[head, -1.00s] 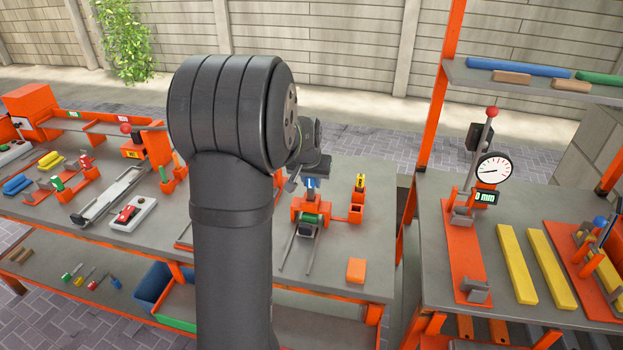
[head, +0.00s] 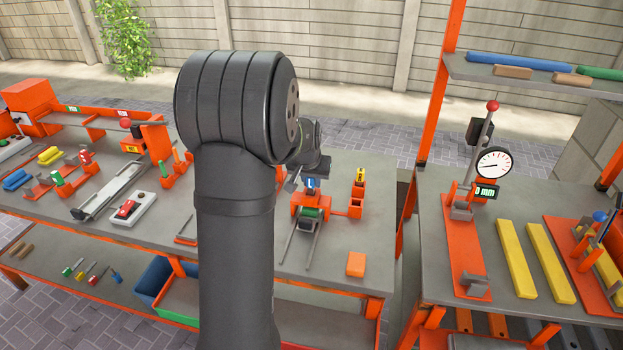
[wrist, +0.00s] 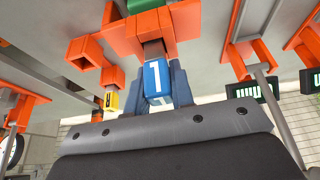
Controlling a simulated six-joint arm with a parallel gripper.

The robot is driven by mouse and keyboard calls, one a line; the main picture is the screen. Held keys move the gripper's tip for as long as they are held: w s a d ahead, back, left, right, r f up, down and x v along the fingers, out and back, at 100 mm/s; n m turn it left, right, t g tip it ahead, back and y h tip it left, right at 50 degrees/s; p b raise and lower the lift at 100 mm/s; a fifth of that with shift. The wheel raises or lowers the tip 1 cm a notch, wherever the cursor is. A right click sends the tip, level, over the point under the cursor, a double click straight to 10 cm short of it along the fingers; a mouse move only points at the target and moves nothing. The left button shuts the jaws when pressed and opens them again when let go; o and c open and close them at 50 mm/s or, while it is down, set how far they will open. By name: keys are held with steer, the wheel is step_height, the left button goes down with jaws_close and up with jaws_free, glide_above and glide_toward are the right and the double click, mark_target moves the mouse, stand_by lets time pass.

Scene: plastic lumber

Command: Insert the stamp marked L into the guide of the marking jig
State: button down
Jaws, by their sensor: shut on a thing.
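A blue stamp (wrist: 157,80) with a white mark that reads like a 1 is between the fingers of my gripper (wrist: 157,90), which is shut on it. Its grey shank points into the orange guide of the marking jig (wrist: 123,40). How deep the shank sits is hard to tell. In the head view the blue stamp (head: 311,182) is at the top of the jig (head: 300,202), above a green piece (head: 311,212). My gripper (head: 296,184) is partly hidden there by my own arm.
A yellow stamp (head: 360,175) stands in an orange holder (head: 355,207) right of the jig. An orange block (head: 356,264) lies near the bench's front edge. Two grey rails (head: 288,243) extend forward from the jig. Bare bench lies between the jig and the orange block.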

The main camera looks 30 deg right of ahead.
steer(key=shift+f, duration=0.45)
steer(key=c, duration=1.2)
jaws_free()
steer(key=shift+o, duration=0.2)
steer(key=v, duration=1.7)
steer(key=shift+r, duration=0.2)
steer(key=x, duration=1.7)
steer(key=shift+f, duration=0.25)
steer(key=shift+r, duration=0.2)
